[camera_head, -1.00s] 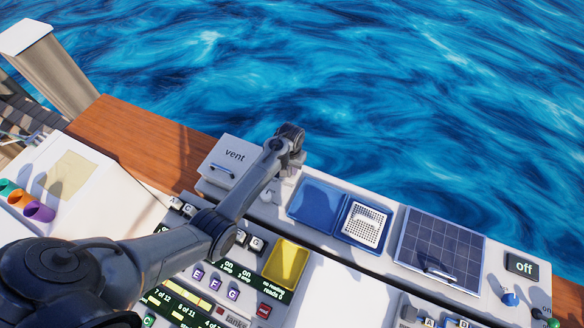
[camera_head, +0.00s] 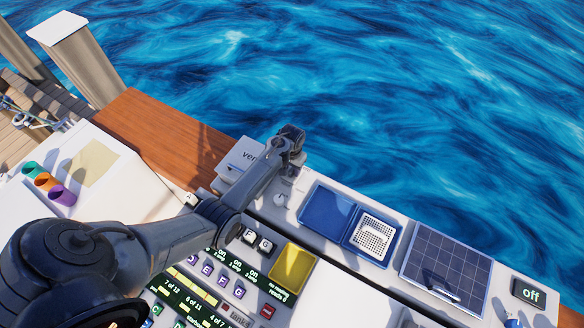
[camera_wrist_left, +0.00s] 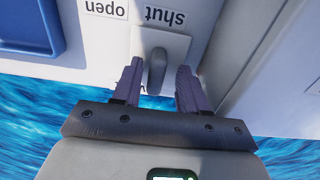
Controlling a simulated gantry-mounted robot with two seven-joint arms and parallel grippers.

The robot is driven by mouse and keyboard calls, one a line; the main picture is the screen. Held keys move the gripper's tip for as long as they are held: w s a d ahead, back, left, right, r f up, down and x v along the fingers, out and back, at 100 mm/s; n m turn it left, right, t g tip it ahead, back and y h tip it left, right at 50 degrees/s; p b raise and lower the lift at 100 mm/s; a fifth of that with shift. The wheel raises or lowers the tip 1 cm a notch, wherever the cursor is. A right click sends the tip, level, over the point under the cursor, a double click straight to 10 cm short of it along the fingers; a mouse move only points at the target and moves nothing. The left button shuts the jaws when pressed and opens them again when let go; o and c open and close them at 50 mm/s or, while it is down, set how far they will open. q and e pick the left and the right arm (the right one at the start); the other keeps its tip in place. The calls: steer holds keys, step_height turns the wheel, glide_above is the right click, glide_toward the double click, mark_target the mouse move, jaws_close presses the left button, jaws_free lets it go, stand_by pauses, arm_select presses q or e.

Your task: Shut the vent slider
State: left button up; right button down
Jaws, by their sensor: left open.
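The vent slider shows in the left wrist view as a grey upright knob (camera_wrist_left: 156,70) on a light plate (camera_wrist_left: 178,46). Upside-down labels "shut" (camera_wrist_left: 165,16) and "open" (camera_wrist_left: 106,8) are beside it, and the knob stands nearer the "shut" label. My left gripper (camera_wrist_left: 158,78) is open, with one finger on each side of the knob; I cannot tell whether either touches it. In the head view my left gripper (camera_head: 290,168) points down beside the white box marked "vent" (camera_head: 240,158), and my arm hides the slider. My right gripper is not in view.
A blue tray (camera_head: 326,212) with a white grid (camera_head: 372,236) and a solar panel (camera_head: 446,276) lie right of the vent. A yellow tray (camera_head: 292,267) and button rows are in front. Open water lies behind the console.

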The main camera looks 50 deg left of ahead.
arm_select(q)
steer(key=shift+r, duration=0.1)
step_height(320, 180, up, 11)
steer(key=shift+f+p, duration=0.2)
steer(key=shift+p, duration=0.15)
stand_by(0.5)
steer(key=s+d+r+m+t+p, duration=0.1)
steer(key=s+d+r+p, duration=0.2)
steer(key=s+d+r, duration=0.3)
steer(key=s+d+r+m+t+p, duration=0.1)
steer(key=s+d+r+p, duration=0.3)
steer(key=s, duration=0.7)
steer(key=s+d+r+m+t+p, duration=0.1)
steer(key=s+d+r+m+p, duration=0.2)
steer(key=s+d+r, duration=0.4)
steer(key=shift+s+d+r+t+p, duration=0.3)
steer(key=shift+s+d+p, duration=0.45)
steer(key=shift+s, duration=0.45)
